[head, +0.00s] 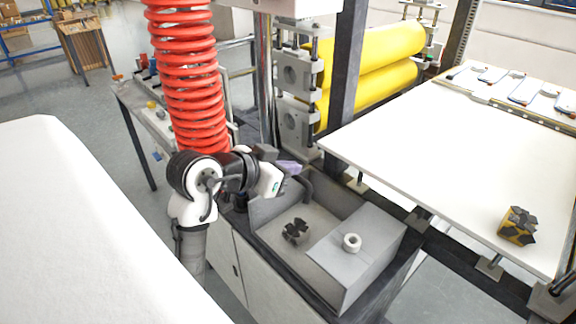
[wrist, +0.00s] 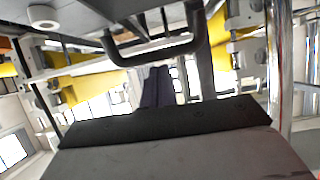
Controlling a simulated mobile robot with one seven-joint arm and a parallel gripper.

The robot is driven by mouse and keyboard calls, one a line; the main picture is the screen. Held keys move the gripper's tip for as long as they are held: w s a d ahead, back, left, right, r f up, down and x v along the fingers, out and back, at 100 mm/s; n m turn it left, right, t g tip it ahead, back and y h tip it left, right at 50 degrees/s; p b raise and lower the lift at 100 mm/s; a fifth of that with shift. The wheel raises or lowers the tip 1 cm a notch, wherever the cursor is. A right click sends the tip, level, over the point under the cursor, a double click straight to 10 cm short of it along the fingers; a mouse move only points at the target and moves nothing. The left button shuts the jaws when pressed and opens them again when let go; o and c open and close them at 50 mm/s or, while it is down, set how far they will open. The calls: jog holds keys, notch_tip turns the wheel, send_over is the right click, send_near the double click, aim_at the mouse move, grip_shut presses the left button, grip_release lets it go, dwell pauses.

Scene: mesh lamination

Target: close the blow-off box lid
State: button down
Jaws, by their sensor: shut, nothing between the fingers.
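The grey blow-off box (head: 374,275) stands low in the middle of the head view, with its inside exposed at the top. A dark curved handle (head: 307,188) shows at its back edge; it also shows large in the wrist view (wrist: 158,56), joined to a grey part. I cannot clearly tell the lid from the box walls. My gripper (head: 291,167) is above the back left edge of the box, just left of the handle and seemingly apart from it. Its dark fingers (wrist: 157,86) are together and empty.
A dark cross-shaped piece (head: 295,231) lies inside the box. A white ring (head: 352,242) sits on its grey top at the right. A white table (head: 460,150) with a yellow-black block (head: 518,226) is to the right. Yellow rollers (head: 370,75) and a post stand behind.

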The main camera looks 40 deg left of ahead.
jog(key=s+f+t+b, duration=0.4)
jog(key=f+b, duration=0.4)
jog(key=b, duration=0.7)
jog(key=shift+s+a+f+t, duration=0.15)
jog(key=shift+f+t, duration=0.15)
jog(key=shift+t, duration=0.2)
jog(key=shift+r, duration=0.15)
